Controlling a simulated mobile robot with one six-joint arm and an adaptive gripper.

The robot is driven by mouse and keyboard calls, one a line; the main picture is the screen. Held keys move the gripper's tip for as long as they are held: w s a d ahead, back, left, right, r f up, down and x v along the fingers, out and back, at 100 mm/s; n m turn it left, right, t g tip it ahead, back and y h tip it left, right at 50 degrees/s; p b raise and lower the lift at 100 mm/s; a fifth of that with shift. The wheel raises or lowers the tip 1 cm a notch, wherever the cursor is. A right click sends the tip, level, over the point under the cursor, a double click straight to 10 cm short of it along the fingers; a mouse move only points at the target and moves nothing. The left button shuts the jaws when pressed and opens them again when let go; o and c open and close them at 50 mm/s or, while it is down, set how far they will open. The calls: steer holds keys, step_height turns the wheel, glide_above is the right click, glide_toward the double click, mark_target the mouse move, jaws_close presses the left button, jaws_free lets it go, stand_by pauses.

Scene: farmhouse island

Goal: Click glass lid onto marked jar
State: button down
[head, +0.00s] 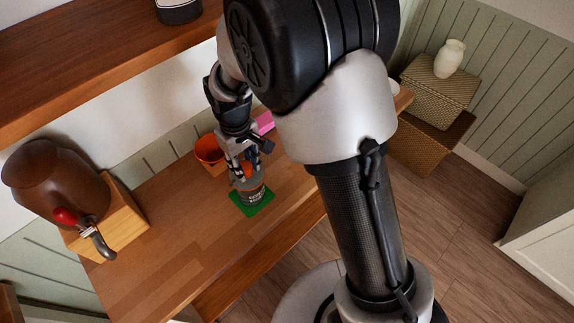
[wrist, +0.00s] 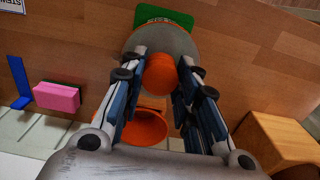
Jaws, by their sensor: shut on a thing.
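My gripper (head: 245,172) points down over the worktop, its fingers shut on the orange knob (wrist: 160,74) of a round greyish lid (wrist: 185,42). The lid also shows in the head view (head: 243,184). Directly below it is a jar (head: 254,197) with a dark label and pale lettering, upright on a green mat (head: 262,207). The mat's far part shows in the wrist view (wrist: 178,15). The lid covers most of the jar in the wrist view. I cannot tell whether the lid is seated or just above the rim.
An orange bowl (head: 209,149) stands behind the gripper. A pink sponge (wrist: 57,97) and a blue piece (wrist: 17,70) lie nearby.

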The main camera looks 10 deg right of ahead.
steer(key=shift+f+b, duration=0.3)
steer(key=shift+f, duration=0.3)
steer(key=c, duration=1.2)
jaws_free()
steer(key=shift+o, duration=0.2)
steer(key=shift+c, duration=1.4)
steer(key=shift+r, duration=0.1)
